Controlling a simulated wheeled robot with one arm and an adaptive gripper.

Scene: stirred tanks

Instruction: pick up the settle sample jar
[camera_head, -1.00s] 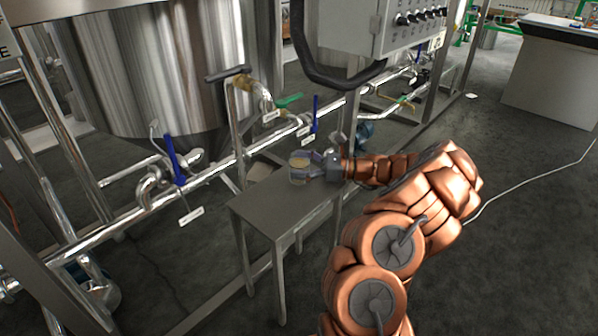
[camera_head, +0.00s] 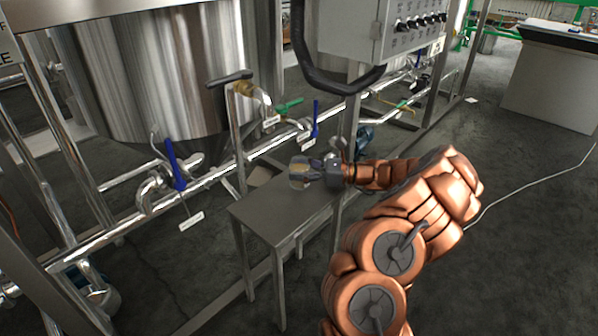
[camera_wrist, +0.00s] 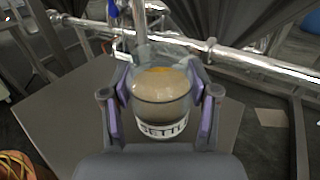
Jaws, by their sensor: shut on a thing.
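The settle sample jar (camera_wrist: 160,103) is a round glass jar with tan contents and a white label reading "SETTL…". It stands out between my gripper's fingers in the wrist view. My gripper (camera_wrist: 163,108) is shut on it, with one purple-padded finger on each side. In the head view the jar (camera_head: 298,172) shows small at the tips of my gripper (camera_head: 306,171), over the small metal table (camera_head: 275,215). I cannot tell whether its base touches the tabletop. The fingers partly hide its sides.
Chrome pipes (camera_head: 225,168) with blue-handled valves (camera_head: 173,160) run just behind the table. A valve spout (camera_head: 252,93) hangs beyond the jar. A steel tank (camera_head: 150,75) and a control box (camera_head: 380,30) stand behind. The table's near left part is clear.

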